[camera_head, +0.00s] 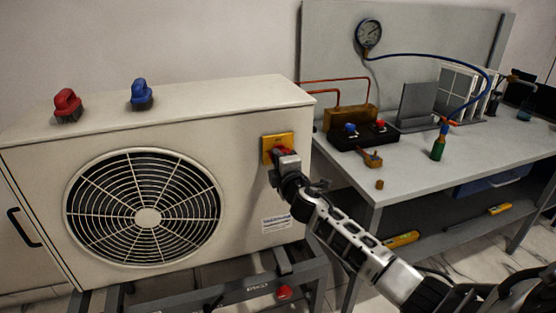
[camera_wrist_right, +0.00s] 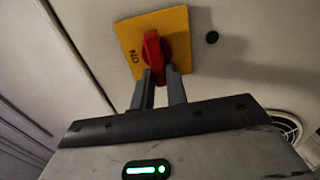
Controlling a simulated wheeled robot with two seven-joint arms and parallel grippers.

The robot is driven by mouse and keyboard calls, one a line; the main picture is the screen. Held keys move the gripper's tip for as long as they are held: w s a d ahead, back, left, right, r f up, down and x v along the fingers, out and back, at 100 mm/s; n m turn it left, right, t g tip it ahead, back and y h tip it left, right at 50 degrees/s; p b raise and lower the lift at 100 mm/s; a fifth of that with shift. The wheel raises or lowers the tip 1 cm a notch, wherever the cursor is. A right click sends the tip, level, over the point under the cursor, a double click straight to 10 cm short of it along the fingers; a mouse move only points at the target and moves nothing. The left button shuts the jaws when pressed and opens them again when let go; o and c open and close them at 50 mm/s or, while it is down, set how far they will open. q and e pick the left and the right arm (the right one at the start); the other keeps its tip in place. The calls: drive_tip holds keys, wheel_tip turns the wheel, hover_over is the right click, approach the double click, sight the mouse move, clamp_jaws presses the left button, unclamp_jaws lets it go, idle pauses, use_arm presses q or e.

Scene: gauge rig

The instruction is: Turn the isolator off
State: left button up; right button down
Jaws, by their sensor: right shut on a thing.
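The isolator's yellow plate (camera_head: 268,140) is on the front face of the white fan unit, near its right edge. Its red knob (camera_wrist_right: 152,48) shows in the right wrist view, on the yellow plate (camera_wrist_right: 178,22). The word ON is printed on the plate, left of the knob. My right gripper (camera_head: 280,154) reaches the isolator from the lower right and hides most of the knob in the head view. In the right wrist view its two fingers (camera_wrist_right: 158,80) are on either side of the knob's lower end, shut on it. My left gripper is not in view.
The fan unit (camera_head: 240,180) carries a red brush-like item (camera_head: 67,103) and a blue one (camera_head: 140,93) on top. A pressure gauge (camera_head: 368,34) is on the back panel.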

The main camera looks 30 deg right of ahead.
drive_tip(key=c, duration=1.4)
unclamp_jaws()
drive_tip(key=shift+s, duration=0.15)
drive_tip(key=v, duration=1.5)
drive_tip(key=shift+s+b, duration=0.35)
drive_tip(key=shift+s, duration=0.05)
drive_tip(key=shift+f, duration=0.1)
